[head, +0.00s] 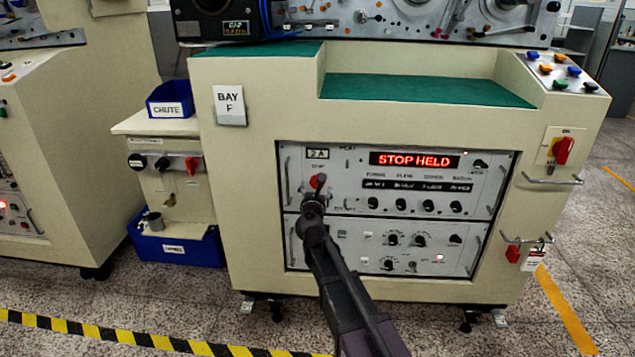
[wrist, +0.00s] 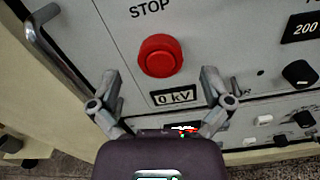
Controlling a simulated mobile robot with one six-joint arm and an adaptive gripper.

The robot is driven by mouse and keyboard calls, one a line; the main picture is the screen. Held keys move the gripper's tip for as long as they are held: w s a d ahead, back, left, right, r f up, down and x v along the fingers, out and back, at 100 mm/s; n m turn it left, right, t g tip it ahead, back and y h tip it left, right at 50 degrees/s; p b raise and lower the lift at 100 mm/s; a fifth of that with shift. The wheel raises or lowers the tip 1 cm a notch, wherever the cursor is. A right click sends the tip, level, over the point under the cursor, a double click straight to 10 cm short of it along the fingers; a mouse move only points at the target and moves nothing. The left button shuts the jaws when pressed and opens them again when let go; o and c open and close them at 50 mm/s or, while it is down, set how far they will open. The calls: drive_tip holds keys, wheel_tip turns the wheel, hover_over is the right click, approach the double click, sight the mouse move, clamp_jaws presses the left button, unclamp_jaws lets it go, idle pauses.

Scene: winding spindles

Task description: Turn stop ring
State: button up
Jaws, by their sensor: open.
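The red stop ring (wrist: 160,55) is a round red knob on the grey panel, under the word STOP and above a "0 kV" label. In the head view the stop ring (head: 317,181) shows small and partly hidden behind my gripper (head: 313,197). In the wrist view my gripper (wrist: 161,80) is open and empty. Its two fingers are spread wide, one to the lower left and one to the lower right of the ring, and neither appears to touch it. The display (head: 414,160) reads STOP HELD in red.
A metal handle (wrist: 50,35) stands out left of the ring. Black knobs (head: 401,204) line the panel to the right, with a second panel below. A red switch (head: 563,150) is on the cabinet's right side. A blue CHUTE bin (head: 170,99) is at left.

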drive_tip(key=shift+w, duration=1.95)
drive_tip(key=shift+c, duration=0.2)
drive_tip(key=c, duration=1.1)
